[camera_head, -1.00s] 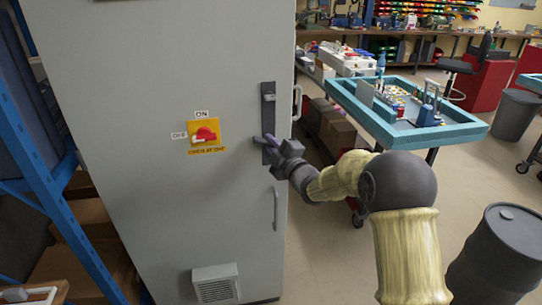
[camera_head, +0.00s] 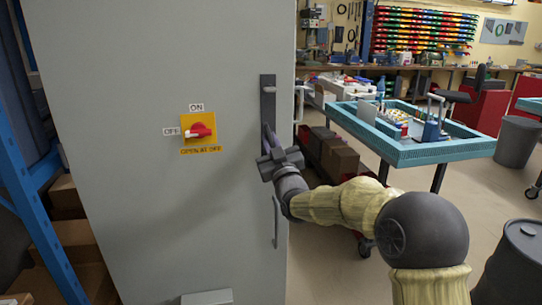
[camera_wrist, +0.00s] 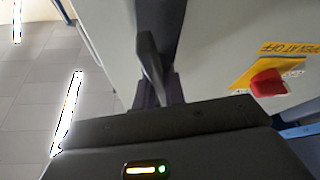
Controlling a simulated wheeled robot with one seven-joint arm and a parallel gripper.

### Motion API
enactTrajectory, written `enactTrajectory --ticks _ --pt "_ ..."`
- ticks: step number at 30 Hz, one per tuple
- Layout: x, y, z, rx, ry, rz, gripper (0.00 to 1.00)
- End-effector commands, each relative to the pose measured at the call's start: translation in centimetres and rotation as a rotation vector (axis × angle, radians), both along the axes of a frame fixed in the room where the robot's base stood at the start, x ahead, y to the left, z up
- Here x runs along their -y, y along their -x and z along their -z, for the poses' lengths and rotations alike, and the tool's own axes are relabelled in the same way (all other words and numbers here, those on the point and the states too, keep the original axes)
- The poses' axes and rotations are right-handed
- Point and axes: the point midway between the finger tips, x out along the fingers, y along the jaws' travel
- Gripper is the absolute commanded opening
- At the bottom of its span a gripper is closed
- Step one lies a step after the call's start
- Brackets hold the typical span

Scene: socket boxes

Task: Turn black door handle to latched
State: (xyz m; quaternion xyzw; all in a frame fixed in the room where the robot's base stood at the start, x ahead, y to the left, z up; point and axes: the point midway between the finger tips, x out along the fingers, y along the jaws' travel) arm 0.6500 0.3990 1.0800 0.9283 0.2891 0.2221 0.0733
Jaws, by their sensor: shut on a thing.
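The black door handle (camera_head: 268,98) is set on a dark vertical plate near the right edge of the grey cabinet door. My gripper (camera_head: 268,140) is at the lower part of this plate, with its fingers pointing up along the door. In the wrist view the dark handle lever (camera_wrist: 149,56) stands out from the plate, and my gripper (camera_wrist: 158,92) is shut on its near end. The fingers and wrist hide part of the lever in the head view, so its exact angle there is unclear.
A red switch on a yellow plate (camera_head: 198,133) is left of the handle. A thin grey pull (camera_head: 276,222) is below my wrist. A blue rack (camera_head: 35,180) stands at the left, and a teal-edged table (camera_head: 420,155) at the right behind my arm.

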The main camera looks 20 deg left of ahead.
Motion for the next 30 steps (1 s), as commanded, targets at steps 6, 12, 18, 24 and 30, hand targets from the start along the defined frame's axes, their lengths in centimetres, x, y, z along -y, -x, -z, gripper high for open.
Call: enactTrajectory --ticks 6,12,18,24,30 --pt "-0.06 0.01 0.45 -0.085 -0.135 -0.001 0.00" --pt "-0.06 0.00 0.31 -0.133 -0.208 -0.001 0.00" --pt "-0.04 -0.02 0.19 -0.151 -0.238 0.000 0.00" --pt "-0.04 -0.03 0.14 -0.153 -0.241 0.000 0.00" --pt "-0.03 -0.03 0.13 -0.153 -0.241 0.000 0.20"
